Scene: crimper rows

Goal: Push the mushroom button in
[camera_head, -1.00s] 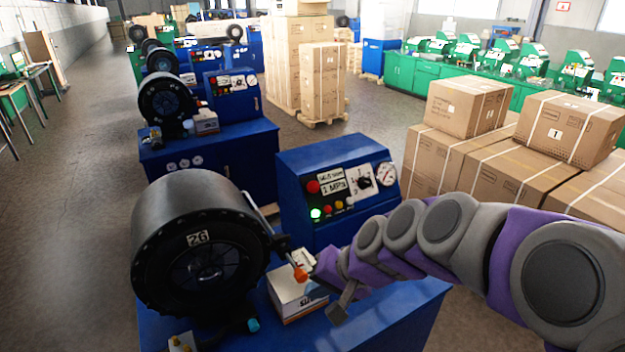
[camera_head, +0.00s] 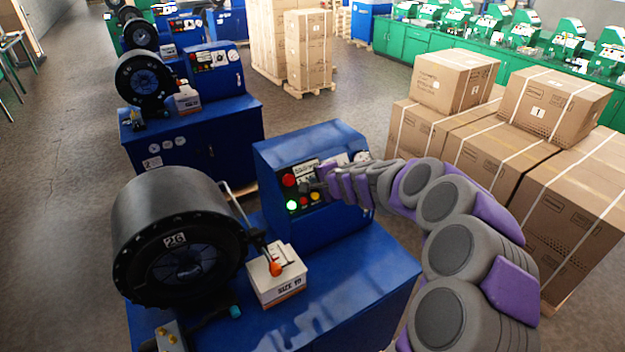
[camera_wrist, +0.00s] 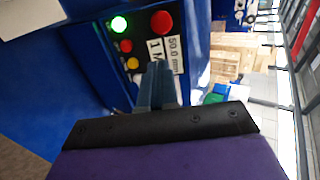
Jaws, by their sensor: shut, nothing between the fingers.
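The large red mushroom button (camera_head: 289,180) is on the upper left of the blue machine's control panel; it also shows in the wrist view (camera_wrist: 162,21). A lit green button (camera_head: 292,205) sits below it. My gripper (camera_head: 316,187) is in front of the panel, just right of the red button. In the wrist view my shut, empty fingers (camera_wrist: 157,68) point at the panel, their tips over the edge of the white display label (camera_wrist: 170,50). A gap shows in the picture between the tips and the red button; contact with the panel cannot be told.
A small red button (camera_wrist: 126,46) and a yellow one (camera_wrist: 132,63) lie beside the green one. The black crimper head (camera_head: 180,235) and a white box (camera_head: 277,280) stand on the blue bench (camera_head: 345,300). Cartons (camera_head: 565,190) are stacked at the right.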

